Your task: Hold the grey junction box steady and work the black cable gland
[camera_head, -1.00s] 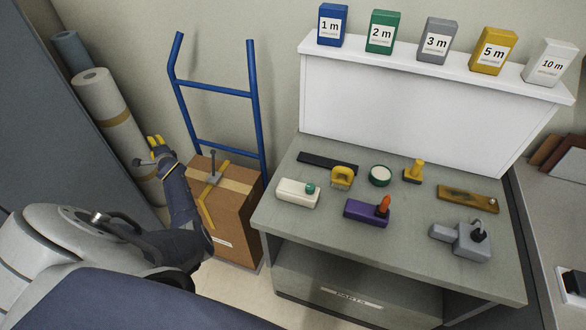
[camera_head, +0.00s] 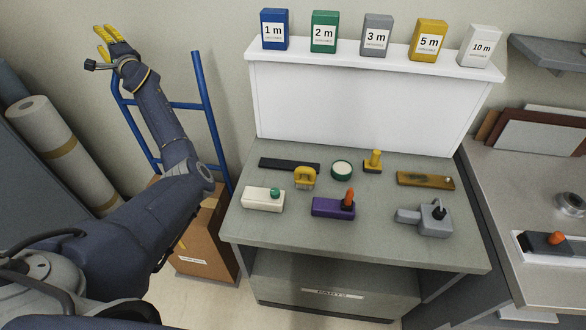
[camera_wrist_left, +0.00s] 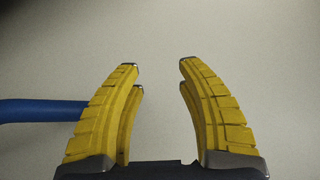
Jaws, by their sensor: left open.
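The grey junction box (camera_head: 433,222) sits at the right front of the grey-green workbench, with a stub to its left. The black cable gland (camera_head: 438,211) stands up on its top. My left gripper (camera_head: 108,36) is raised at the upper left, in front of the wall above the blue hand truck, far from the box. In the left wrist view its yellow fingers (camera_wrist_left: 160,72) are spread apart with only wall between them. My right gripper is in neither current view.
On the bench (camera_head: 350,253) stand a cream block (camera_head: 260,200), a purple block (camera_head: 328,207), a yellow-handled tool (camera_head: 305,178) and other small items. Labelled boxes line the white shelf (camera_head: 340,100) behind. A blue hand truck (camera_head: 204,125) with a cardboard box (camera_head: 208,245) stands left.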

